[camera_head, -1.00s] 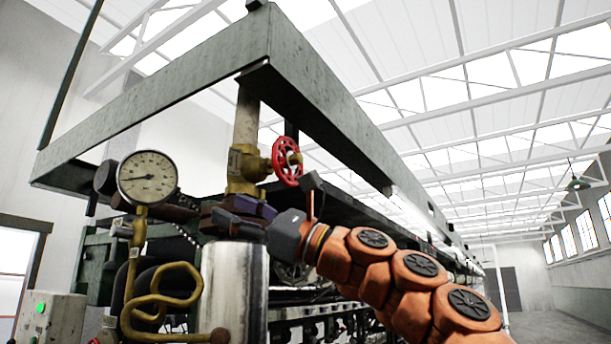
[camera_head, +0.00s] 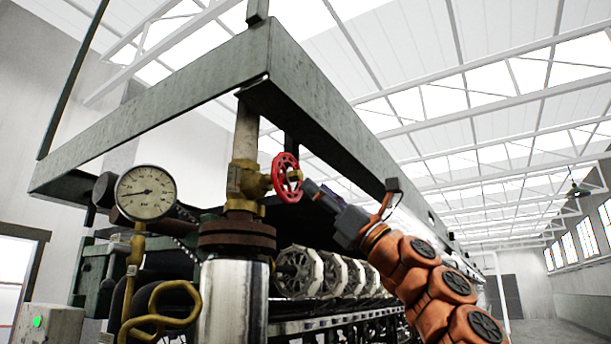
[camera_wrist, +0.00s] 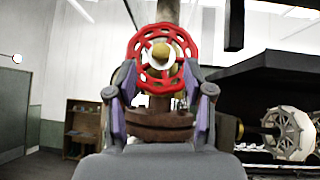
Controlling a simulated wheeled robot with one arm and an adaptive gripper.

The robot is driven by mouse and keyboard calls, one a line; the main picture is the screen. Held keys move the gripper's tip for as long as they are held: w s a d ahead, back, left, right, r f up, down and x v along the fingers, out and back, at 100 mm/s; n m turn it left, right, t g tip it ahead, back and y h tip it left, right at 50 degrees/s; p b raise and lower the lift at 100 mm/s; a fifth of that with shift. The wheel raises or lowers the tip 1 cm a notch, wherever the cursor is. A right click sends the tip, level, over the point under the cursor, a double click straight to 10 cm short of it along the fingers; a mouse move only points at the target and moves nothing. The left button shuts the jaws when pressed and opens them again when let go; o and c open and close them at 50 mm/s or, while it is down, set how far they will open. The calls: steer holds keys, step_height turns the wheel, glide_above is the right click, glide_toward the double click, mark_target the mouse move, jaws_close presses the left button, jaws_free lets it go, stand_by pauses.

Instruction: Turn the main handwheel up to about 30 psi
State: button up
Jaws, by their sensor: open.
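The red handwheel (camera_head: 287,176) sits on the brass valve (camera_head: 245,181) of the upright pipe, seen nearly edge-on in the head view. In the wrist view the handwheel (camera_wrist: 161,55) faces me, with its hub between and slightly above my fingers. My gripper (camera_head: 312,190) is open just right of the wheel in the head view. In the wrist view the open gripper (camera_wrist: 158,90) has one finger on each side of the wheel's lower part; I cannot tell whether they touch it. The round pressure gauge (camera_head: 146,193) hangs left of the valve; its needle points left, but its numbers are too small to read.
A green steel frame (camera_head: 160,100) runs above the valve and back along the right. A shiny cylinder (camera_head: 234,300) stands below the valve, with a yellow coiled pipe (camera_head: 165,305) to its left. White reels (camera_head: 300,272) line the machine behind. The hall floor at right is open.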

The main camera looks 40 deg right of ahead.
mark_target(301, 175)
steer(key=shift+p+x, duration=1.05)
steer(key=shift+x, duration=1.1)
steer(key=shift+r, duration=0.1)
jaws_close()
